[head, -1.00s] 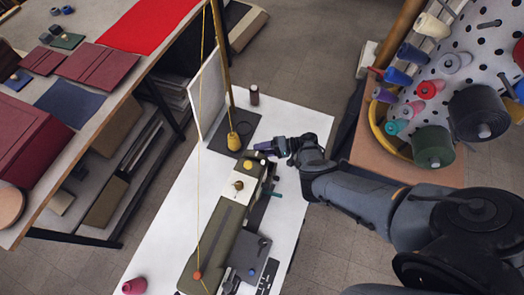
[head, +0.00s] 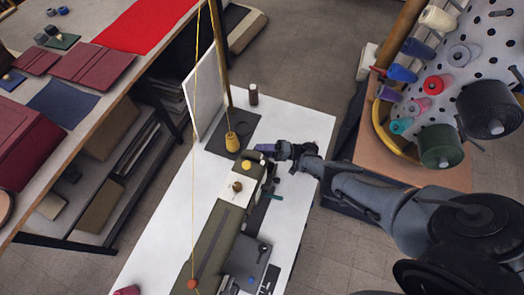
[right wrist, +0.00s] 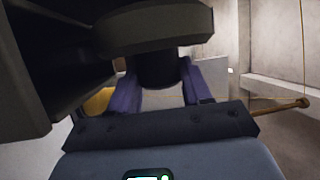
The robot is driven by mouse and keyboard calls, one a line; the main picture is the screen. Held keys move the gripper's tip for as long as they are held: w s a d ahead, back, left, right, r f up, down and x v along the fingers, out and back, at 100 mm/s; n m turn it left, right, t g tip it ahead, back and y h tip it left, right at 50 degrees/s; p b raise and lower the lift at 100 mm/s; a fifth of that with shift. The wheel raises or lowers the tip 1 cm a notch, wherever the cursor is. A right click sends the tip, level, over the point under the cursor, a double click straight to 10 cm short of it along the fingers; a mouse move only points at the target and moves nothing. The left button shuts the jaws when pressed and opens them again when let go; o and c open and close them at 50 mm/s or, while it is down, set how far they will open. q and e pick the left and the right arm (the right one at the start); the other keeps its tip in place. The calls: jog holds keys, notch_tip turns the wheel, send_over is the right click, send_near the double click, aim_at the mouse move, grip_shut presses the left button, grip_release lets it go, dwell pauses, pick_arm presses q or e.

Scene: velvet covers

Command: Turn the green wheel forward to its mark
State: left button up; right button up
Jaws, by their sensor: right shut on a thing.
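The olive-green sewing machine (head: 220,232) stands on the white table, its far end close to my right gripper (head: 265,148). In the right wrist view a dark olive round rim (right wrist: 155,35), seemingly the green wheel, fills the top. My right gripper (right wrist: 158,88) has its two purple fingers on either side of a dark round part just below that rim, and is shut on it. The wheel's mark does not show, and in the head view the wheel is mostly hidden by the machine's end and the gripper. My left gripper is not in view.
A small dark bottle (head: 253,95) stands behind. A pegboard with thread spools (head: 440,145) is at the right. The white table (head: 300,122) is clear around the bottle.

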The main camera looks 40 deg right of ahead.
jog(key=o, duration=1.1)
jog(key=shift+c, duration=0.2)
jog(key=v, duration=1.1)
jog(key=shift+b, duration=0.4)
jog(key=shift+w, duration=0.1)
